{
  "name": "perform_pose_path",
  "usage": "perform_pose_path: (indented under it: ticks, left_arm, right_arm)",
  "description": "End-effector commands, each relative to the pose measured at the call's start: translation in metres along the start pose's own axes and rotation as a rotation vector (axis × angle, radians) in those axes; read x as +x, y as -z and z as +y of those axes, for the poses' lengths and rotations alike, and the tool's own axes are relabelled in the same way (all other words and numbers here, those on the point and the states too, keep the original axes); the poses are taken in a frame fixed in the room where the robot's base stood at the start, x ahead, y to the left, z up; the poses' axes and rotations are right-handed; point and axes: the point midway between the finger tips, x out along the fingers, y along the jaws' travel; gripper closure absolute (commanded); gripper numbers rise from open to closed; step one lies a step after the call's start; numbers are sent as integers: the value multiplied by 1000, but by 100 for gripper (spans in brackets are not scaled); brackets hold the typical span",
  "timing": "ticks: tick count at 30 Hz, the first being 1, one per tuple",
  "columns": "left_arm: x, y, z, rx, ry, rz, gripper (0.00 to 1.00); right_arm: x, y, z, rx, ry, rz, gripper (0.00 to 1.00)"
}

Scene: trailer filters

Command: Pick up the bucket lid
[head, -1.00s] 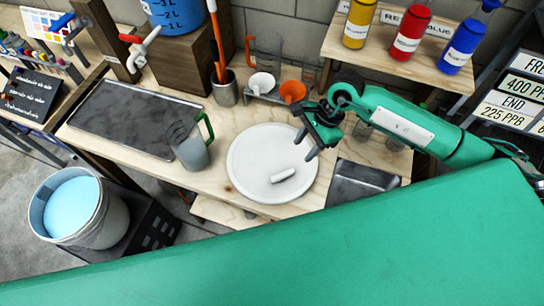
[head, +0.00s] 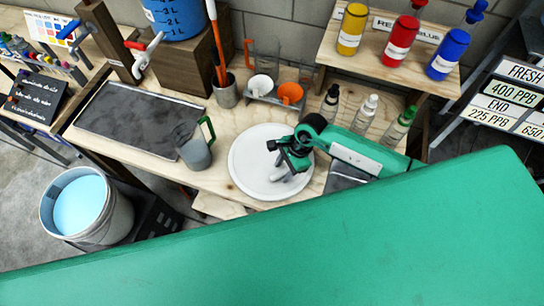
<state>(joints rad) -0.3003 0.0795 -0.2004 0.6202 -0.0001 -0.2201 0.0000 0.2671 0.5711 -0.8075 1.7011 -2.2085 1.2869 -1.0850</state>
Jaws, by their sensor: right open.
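The bucket lid (head: 248,172) is a round white disc lying flat on the wooden workbench. Its raised handle sits near the middle right and is mostly hidden by my gripper. My right gripper (head: 284,171) is open, low over the lid, with its fingers at the handle. I cannot tell whether the fingers touch it. The open bucket (head: 118,213) with pale blue liquid stands at lower left, beyond the bench's front edge. My left gripper is not in view.
A grey jug with green handle (head: 192,152) stands left of the lid, next to a dark tray (head: 135,118). Orange and white funnels (head: 291,93) are behind it. Several small bottles (head: 364,113) stand at right. Coloured bottles (head: 399,42) stand on a raised shelf.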

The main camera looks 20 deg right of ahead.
Motion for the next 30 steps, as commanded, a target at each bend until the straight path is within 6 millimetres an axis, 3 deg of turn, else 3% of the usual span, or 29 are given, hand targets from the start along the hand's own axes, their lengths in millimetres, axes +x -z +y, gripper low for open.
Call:
perform_pose_path:
  ticks: [11, 18, 30]
  left_arm:
    - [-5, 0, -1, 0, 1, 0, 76]
    - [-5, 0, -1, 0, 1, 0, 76]
    - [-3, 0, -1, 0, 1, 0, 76]
  right_arm:
    - [12, 1, 0, 0, 1, 1, 56]
    - [12, 1, 0, 0, 1, 1, 100]
    - [9, 0, -1, 0, 2, 0, 100]
